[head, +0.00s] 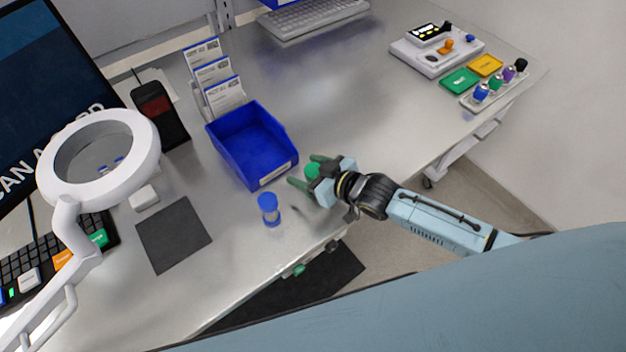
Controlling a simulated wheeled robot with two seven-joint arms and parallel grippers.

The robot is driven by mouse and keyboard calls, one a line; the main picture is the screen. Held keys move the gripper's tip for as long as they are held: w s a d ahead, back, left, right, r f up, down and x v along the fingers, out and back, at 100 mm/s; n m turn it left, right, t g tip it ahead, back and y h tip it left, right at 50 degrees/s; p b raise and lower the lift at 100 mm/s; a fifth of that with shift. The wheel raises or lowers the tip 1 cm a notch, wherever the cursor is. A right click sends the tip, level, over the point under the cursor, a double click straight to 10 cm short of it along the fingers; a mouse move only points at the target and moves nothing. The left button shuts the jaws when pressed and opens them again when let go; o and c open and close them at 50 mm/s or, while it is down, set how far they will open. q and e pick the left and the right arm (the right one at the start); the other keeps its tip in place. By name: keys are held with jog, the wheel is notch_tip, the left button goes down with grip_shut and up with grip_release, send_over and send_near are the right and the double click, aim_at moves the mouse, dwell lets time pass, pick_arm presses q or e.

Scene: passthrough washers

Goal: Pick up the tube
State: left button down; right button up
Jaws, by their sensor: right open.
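A small clear tube with a blue cap (268,201) stands upright on the steel table, in front of the blue bin. A round green cap (312,171), seemingly that of a second tube, shows between the fingers of my right gripper (308,172). The rest of that tube is hidden by the gripper. My right gripper is open, low near the table's front edge, with its dark green fingers on either side of the green cap. I cannot tell whether they touch it. The blue-capped tube is apart from the gripper, to its lower left. My left gripper is not in view.
An empty blue bin (283,139) stands just beyond the gripper, with a card rack (217,84) behind it. A ring magnifier lamp (146,165), dark mat (173,235) and scanner (160,112) are to the left. The table's centre right is clear.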

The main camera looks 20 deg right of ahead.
jog(key=c, duration=1.1)
